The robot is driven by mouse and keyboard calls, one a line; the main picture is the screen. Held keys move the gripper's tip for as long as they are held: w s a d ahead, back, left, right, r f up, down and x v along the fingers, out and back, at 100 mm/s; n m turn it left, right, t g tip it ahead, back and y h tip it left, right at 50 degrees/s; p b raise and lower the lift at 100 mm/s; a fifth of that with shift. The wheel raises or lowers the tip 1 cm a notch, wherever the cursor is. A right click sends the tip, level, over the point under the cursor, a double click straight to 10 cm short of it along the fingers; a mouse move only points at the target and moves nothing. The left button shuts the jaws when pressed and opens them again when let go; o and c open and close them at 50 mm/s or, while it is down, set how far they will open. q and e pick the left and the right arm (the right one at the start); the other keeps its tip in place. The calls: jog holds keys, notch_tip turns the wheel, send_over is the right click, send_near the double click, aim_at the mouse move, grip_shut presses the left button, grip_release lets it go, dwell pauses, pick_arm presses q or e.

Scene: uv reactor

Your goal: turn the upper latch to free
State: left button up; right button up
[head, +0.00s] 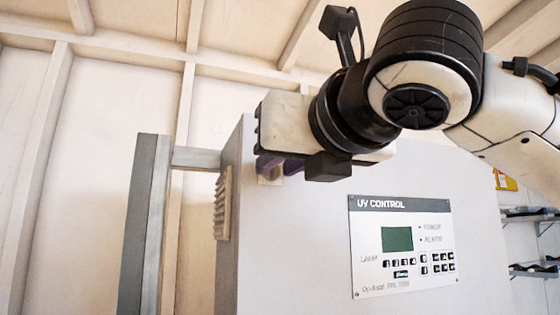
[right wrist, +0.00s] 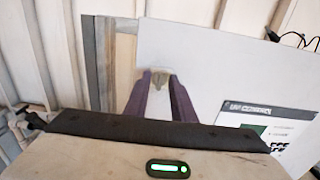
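The upper latch (head: 269,179) is a small beige piece on the pale cabinet front, near its upper left edge. It is partly hidden by my right gripper in the head view. My right gripper (head: 279,166) has purple fingers that reach to the latch. In the right wrist view the fingers (right wrist: 161,76) stand apart, with the latch (right wrist: 157,77) showing between or just beyond their tips. I cannot tell whether they touch it. The latch's exact turn is too small to make out. My left gripper is not in view.
The cabinet front carries a UV control panel (head: 402,246) with a green screen, right of and below the latch. A louvred vent (head: 223,203) is on the cabinet's left side. A grey upright post (head: 142,225) stands further left. Shelves (head: 532,240) are at the far right.

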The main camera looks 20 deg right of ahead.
grip_shut()
jog(key=shift+m, duration=0.3)
jog(key=m, duration=0.3)
jog(key=shift+f+m+b, duration=0.1)
jog(key=shift+m+b, duration=0.25)
jog(key=shift+m, duration=0.05)
jog(key=m, duration=0.3)
jog(key=shift+d+m+b, duration=0.1)
jog(key=shift+m+b, duration=0.2)
jog(key=shift+b, duration=0.1)
jog(key=m+b, duration=0.3)
jog(key=m, duration=0.6)
jog(key=shift+f+m, duration=0.15)
jog(key=shift+m, duration=0.15)
jog(key=shift+d+m, duration=0.1)
jog(key=shift+m, duration=0.2)
